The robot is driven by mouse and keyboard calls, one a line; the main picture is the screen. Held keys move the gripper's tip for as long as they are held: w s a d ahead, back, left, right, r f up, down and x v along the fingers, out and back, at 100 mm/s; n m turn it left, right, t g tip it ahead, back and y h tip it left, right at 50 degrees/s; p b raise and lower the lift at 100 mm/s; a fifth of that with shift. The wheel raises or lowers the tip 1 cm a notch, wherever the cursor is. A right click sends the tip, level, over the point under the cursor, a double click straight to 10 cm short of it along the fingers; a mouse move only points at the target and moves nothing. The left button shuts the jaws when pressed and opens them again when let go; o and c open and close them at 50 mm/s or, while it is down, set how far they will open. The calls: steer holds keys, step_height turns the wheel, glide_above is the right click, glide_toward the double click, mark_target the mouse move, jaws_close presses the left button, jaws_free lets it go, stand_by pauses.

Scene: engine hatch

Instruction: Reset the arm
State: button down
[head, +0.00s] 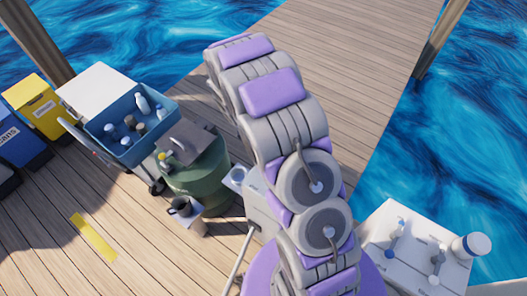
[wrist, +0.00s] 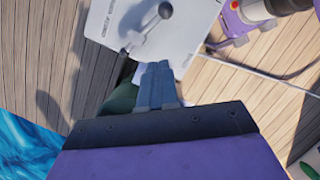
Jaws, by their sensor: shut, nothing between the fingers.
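My gripper (wrist: 158,75) shows at the middle of the wrist view, its two blue-grey fingers shut together with nothing between them. Just beyond the fingertips in that view is a white panel (wrist: 205,18) with printed text along its edge. A grey lever (wrist: 145,32) with rounded ends is mounted on it. I cannot tell whether the fingers touch the panel. In the head view my grey and purple arm rises through the middle, and I cannot make out the gripper there.
A white box (head: 400,270) with levers stands at the lower right, near water. Left are a green barrel (head: 205,180), a cart with a blue bin (head: 112,140) of bottles, and yellow (head: 40,108) and blue (head: 15,140) boxes. Bare planks (head: 340,50) lie at the top.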

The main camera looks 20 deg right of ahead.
steer(key=shift+a+r, duration=0.15)
steer(key=shift+r, duration=0.35)
steer(key=s+a+r+m+y+b, duration=0.15)
steer(key=s+r+m+b, duration=0.4)
steer(key=s+r, duration=0.7)
steer(key=s+a+r+m+y+b, duration=0.1)
steer(key=s+m, duration=0.3)
steer(key=s, duration=0.6)
steer(key=s+a+r+m+b, duration=0.1)
steer(key=s+a+m, duration=0.3)
steer(key=s, duration=0.5)
steer(key=shift+s+r+y+b, duration=0.15)
steer(key=shift+s+y+b, duration=0.25)
steer(key=shift+b, duration=0.35)
steer(key=shift+d, duration=0.15)
